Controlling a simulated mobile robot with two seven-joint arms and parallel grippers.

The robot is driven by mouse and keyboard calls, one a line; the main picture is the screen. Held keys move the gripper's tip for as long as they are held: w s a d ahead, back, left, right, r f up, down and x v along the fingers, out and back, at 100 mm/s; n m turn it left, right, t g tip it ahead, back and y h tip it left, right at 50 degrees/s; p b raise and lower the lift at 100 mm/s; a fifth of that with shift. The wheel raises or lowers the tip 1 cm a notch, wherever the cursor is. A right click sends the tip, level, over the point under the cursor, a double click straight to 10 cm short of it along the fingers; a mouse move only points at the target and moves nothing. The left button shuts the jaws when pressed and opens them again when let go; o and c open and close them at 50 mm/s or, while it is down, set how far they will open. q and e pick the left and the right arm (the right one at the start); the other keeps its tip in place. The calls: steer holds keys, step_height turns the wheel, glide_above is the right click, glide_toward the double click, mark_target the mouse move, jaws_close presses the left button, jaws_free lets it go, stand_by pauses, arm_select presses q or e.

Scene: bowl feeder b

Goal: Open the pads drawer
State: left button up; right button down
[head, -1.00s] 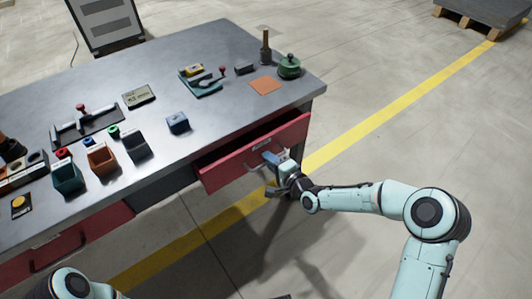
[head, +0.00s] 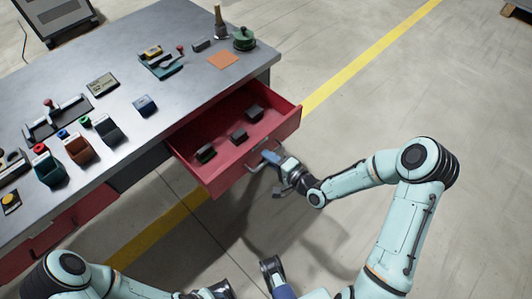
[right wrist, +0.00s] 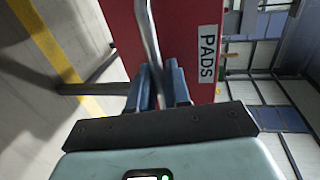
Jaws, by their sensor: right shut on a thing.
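The red pads drawer (head: 224,184) is pulled well out of the bench at its right end, with its inside showing. Its front carries a white PADS label (right wrist: 207,53) in the right wrist view. Its metal bar handle (right wrist: 149,36) runs between the blue fingers of my right gripper (right wrist: 163,88). My right gripper (head: 268,160) is shut on this handle at the front of the drawer in the head view. Part of my left arm shows at the bottom left of the head view; its gripper's jaw state is unclear there.
Several dark blocks (head: 239,137) lie in the drawer. Another red drawer (head: 60,235) is at lower left. Floor right of the bench is clear.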

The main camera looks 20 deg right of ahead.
steer(key=c, duration=1.3)
jaws_free()
steer(key=shift+s, duration=0.1)
steer(key=p+v, duration=0.2)
steer(key=v, duration=1.1)
steer(key=shift+s, duration=0.15)
